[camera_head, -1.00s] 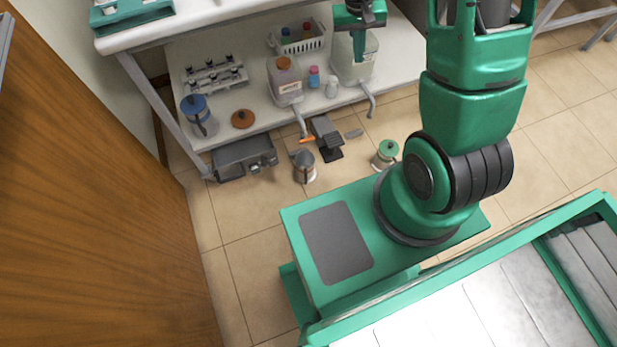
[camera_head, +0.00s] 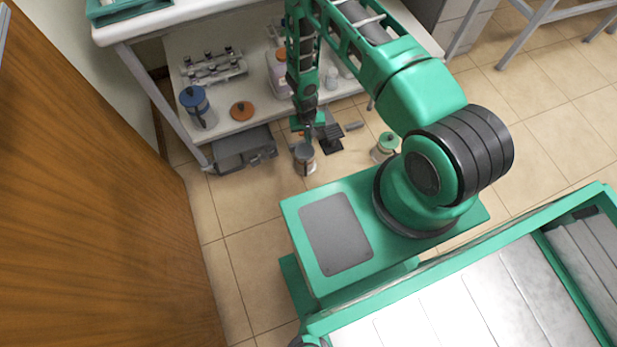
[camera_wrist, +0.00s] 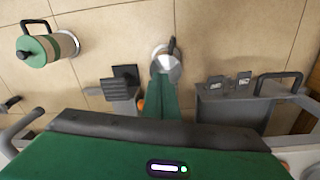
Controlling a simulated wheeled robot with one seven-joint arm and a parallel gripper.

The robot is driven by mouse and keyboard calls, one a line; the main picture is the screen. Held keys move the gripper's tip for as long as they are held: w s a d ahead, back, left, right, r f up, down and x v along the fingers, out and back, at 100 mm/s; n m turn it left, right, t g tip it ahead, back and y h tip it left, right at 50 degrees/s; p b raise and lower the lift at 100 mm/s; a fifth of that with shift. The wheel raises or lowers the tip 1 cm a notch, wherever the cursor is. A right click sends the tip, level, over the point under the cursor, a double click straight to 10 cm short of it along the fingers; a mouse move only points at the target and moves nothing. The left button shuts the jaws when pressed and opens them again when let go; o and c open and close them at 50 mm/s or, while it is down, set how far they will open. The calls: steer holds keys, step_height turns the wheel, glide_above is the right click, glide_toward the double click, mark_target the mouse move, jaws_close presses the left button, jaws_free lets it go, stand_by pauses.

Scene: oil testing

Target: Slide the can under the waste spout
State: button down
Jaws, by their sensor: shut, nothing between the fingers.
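A grey metal can (camera_head: 304,160) with a dark handle stands on the tiled floor in front of the shelf; it also shows in the wrist view (camera_wrist: 167,64). A second can with a green lid (camera_head: 385,147) stands to its right, and at the upper left of the wrist view (camera_wrist: 48,49). My gripper (camera_head: 308,138) points down and is shut and empty, its fingertips (camera_wrist: 166,84) right at the grey can's shelf side. I cannot tell whether they touch it. Both spouts are mostly hidden behind my arm in the head view; a grey spout (camera_wrist: 20,125) shows in the wrist view.
A black pedal (camera_head: 330,140) lies right of the grey can; a dark box with a handle (camera_head: 243,150) stands to its left. The low shelf (camera_head: 215,125) holds a blue-lidded jar (camera_head: 197,106) and a pinkish jug (camera_head: 277,78). Floor in front of the cans is clear.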

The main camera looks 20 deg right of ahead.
mark_target(305, 162)
steer(key=shift+y, duration=0.3)
steer(key=s+a+f, duration=0.1)
steer(key=s+f, duration=0.2)
steer(key=f, duration=0.5)
steer(key=s+a+f, duration=0.1)
steer(key=s+f, duration=0.2)
steer(key=f, duration=0.5)
steer(key=s+a+f, duration=0.2)
steer(key=s+f, duration=0.2)
steer(key=f, duration=0.4)
steer(key=shift+a+f, duration=0.1)
steer(key=w, duration=0.3)
steer(key=shift+d, duration=0.35)
steer(key=shift+w+d, duration=0.15)
steer(key=shift+w, duration=0.3)
